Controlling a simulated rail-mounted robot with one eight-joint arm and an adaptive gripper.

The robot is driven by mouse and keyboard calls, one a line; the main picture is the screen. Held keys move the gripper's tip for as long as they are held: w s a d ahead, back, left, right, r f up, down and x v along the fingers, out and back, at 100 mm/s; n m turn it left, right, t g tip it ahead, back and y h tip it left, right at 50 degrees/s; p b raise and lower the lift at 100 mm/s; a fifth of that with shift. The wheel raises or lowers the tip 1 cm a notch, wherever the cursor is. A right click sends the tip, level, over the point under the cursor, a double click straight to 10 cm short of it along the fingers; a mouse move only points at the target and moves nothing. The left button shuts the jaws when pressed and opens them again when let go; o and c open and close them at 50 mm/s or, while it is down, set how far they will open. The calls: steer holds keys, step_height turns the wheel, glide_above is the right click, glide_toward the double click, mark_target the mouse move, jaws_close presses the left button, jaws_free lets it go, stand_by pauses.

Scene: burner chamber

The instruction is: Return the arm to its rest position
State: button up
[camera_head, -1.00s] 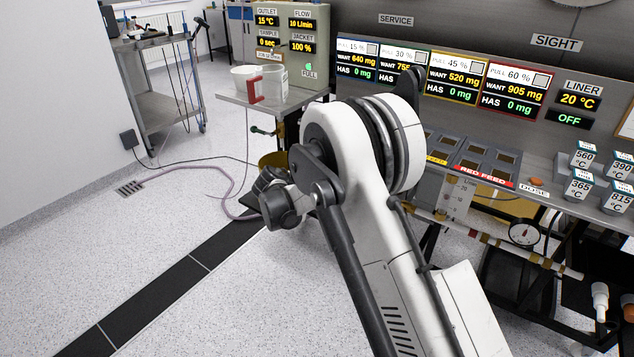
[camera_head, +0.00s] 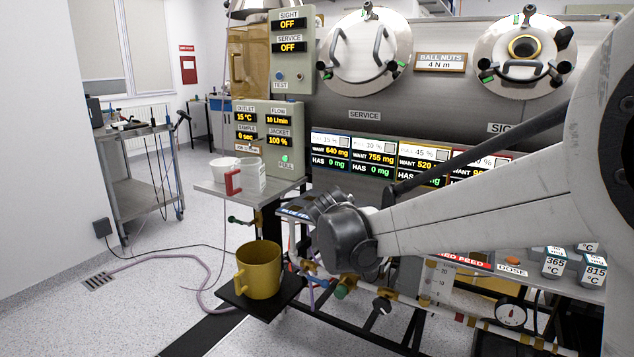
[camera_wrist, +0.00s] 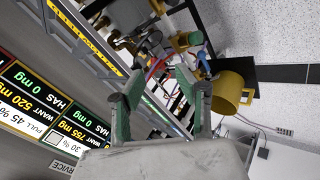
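My gripper (camera_wrist: 160,82) shows in the wrist view with its two green-padded fingers apart and nothing between them. In the head view my arm reaches in from the right edge, its link crossing in front of the bench to a dark joint left of centre. The fingers cannot be made out there. A yellow mug (camera_head: 259,270) stands upright on a small black platform (camera_head: 284,304) to the left of and below that joint. The mug also shows in the wrist view (camera_wrist: 228,92), to the right of the fingers and apart from them.
A side shelf (camera_head: 205,188) holds clear containers (camera_head: 252,174) and a red-handled piece (camera_head: 233,182). The chamber (camera_head: 440,90) and display panels (camera_head: 366,157) stand behind my arm. Pipes and a gauge (camera_head: 510,314) run below the bench. Open floor (camera_head: 110,320) lies at the left.

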steer(key=s+d+r+m+y, duration=0.15)
steer(key=s+d, duration=0.25)
steer(key=s, duration=0.4)
steer(key=s+d+r+m, duration=0.2)
steer(key=s+d+r, duration=0.15)
steer(key=s, duration=0.45)
steer(key=s+d+f+m+y, duration=0.1)
steer(key=s+d+f+m, duration=0.1)
steer(key=s, duration=0.7)
steer(key=s+d+f+m+y, duration=0.1)
steer(key=s+f+m, duration=0.1)
steer(key=s, duration=0.7)
step_height(320, 180, up, 16)
steer(key=p, duration=1.5)
steer(key=shift+p, duration=0.35)
steer(key=shift+f, duration=0.15)
